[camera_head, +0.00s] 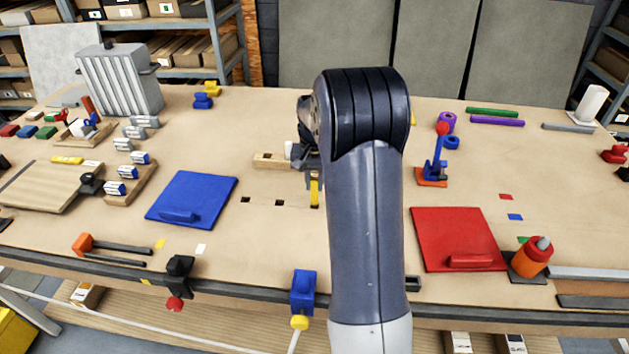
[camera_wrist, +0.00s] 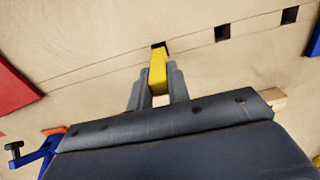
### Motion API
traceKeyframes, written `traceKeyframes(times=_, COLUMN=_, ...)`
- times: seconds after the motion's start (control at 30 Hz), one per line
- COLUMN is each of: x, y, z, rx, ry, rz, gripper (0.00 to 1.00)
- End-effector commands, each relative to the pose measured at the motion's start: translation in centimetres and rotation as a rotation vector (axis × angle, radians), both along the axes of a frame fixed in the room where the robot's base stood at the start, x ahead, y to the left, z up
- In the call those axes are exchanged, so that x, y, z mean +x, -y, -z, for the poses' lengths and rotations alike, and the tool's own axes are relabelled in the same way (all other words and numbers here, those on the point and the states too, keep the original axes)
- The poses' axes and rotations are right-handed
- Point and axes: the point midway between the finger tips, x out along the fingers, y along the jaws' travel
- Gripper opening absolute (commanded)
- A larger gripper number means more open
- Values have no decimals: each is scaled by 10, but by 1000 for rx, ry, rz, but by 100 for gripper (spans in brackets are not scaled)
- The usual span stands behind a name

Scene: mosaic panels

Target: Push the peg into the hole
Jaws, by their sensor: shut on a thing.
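A yellow peg (camera_head: 315,191) stands below my gripper (camera_head: 313,172) in the head view, partly hidden by my arm. In the wrist view my gripper (camera_wrist: 157,72) is shut on the yellow peg (camera_wrist: 158,66), one finger on each side. The peg's far end meets a dark square hole (camera_wrist: 158,44) in the table top. I cannot tell how deep the end sits in it. Two more square holes (camera_wrist: 221,33) (camera_wrist: 289,15) lie in the same row, both empty. They also show in the head view (camera_head: 279,203) (camera_head: 245,199).
A blue panel (camera_head: 192,200) lies left of the holes and a red panel (camera_head: 456,240) lies right. A wooden block (camera_head: 268,160) sits behind the peg, close to my gripper. A blue and orange stand (camera_head: 434,172) is further right. The table around the holes is clear.

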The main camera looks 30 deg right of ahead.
Motion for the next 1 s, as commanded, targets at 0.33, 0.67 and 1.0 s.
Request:
traceKeyframes(times=0.33, x=0, y=0, z=9, rx=1, ry=-1, rz=0, gripper=0)
traceKeyframes(times=0.67, x=0, y=0, z=17, rx=0, ry=0, rz=0, gripper=0)
traceKeyframes(times=1.0, x=0, y=0, z=26, rx=0, ry=0, rz=0, gripper=0)
